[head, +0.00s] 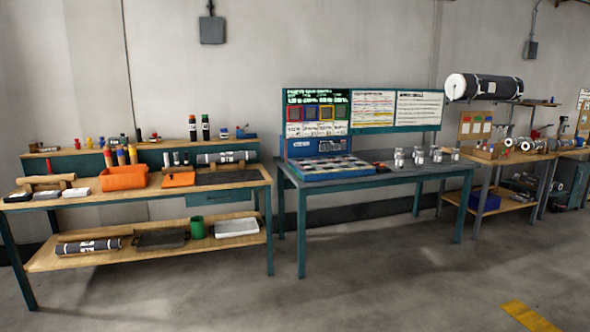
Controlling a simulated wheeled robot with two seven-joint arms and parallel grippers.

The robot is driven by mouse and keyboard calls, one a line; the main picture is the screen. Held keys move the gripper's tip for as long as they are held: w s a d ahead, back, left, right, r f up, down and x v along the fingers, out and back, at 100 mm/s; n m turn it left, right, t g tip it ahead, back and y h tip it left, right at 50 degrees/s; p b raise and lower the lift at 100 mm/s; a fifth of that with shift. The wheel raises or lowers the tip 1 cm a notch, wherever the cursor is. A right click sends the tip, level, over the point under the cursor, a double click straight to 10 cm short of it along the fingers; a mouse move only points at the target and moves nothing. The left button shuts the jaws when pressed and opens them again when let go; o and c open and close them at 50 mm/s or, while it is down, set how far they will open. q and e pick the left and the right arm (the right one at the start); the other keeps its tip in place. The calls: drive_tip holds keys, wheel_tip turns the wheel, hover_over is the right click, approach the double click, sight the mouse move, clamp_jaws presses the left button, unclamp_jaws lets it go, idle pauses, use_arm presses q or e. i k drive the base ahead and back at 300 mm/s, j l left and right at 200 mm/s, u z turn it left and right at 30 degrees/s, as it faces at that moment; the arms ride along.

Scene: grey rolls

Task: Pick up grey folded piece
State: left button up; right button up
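I cannot tell for sure which thing is the grey folded piece. A flat dark grey piece (227,177) lies at the right end of the left workbench top (85,197), in front of a dark roll with a white label (228,157). Another dark grey, flat, tray-like piece (160,239) lies on that bench's lower shelf, between a dark roll (88,246) and a green cup (197,228). Folds are too small to make out on either. Neither of my grippers is in view.
An orange bin (123,178) and an orange flat item (178,179) stand on the left bench. A pale tray (236,228) is on its shelf. The middle table (400,174) holds a blue sorting tray (325,168) and several jars. The floor (380,290) in front is clear.

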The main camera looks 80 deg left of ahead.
sight(52, 194)
drive_tip(key=u, duration=4.25)
